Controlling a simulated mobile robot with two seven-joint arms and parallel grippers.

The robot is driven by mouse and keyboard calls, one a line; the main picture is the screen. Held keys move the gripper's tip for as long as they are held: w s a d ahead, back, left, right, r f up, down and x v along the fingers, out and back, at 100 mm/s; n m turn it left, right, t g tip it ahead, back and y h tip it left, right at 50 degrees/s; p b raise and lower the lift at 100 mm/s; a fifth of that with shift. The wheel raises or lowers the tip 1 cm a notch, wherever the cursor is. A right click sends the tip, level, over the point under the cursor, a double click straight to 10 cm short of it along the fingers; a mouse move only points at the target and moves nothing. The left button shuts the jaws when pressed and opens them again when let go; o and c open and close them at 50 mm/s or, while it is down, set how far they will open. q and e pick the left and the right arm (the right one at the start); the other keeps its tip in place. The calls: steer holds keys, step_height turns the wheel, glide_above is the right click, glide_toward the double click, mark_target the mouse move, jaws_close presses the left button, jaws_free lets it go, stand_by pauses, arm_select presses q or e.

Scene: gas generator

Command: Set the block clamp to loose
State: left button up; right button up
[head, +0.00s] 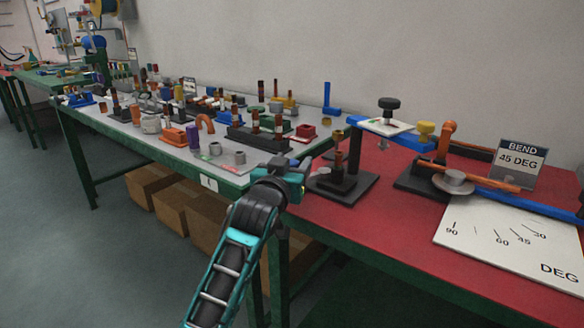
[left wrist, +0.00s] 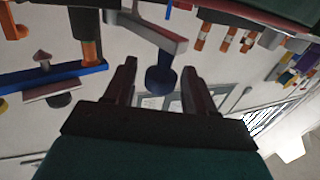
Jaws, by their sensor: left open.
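A black block on a dark base plate, which I take to be the block clamp (head: 343,182), stands at the left front of the red table. A copper pipe (head: 338,150) rises from it. My left gripper (head: 292,168) is just left of the block, over the table's front corner. In the left wrist view, where the scene appears upside down, a grey lever (left wrist: 145,28) ends in a blue knob (left wrist: 160,80). The knob shows between the spread fingers of the left gripper (left wrist: 160,70); I cannot tell whether they touch it. The lever is mostly hidden in the head view.
A pipe bender with a blue bar (head: 535,200) and an angle plate (head: 515,240) are to the right. A grey bench (head: 235,172) with several fittings lies left. Cardboard boxes (head: 180,212) sit beneath it.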

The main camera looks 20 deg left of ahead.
arm_select(q)
steer(key=shift+w, duration=0.15)
steer(key=shift+c, duration=0.2)
jaws_close()
stand_by(0.3)
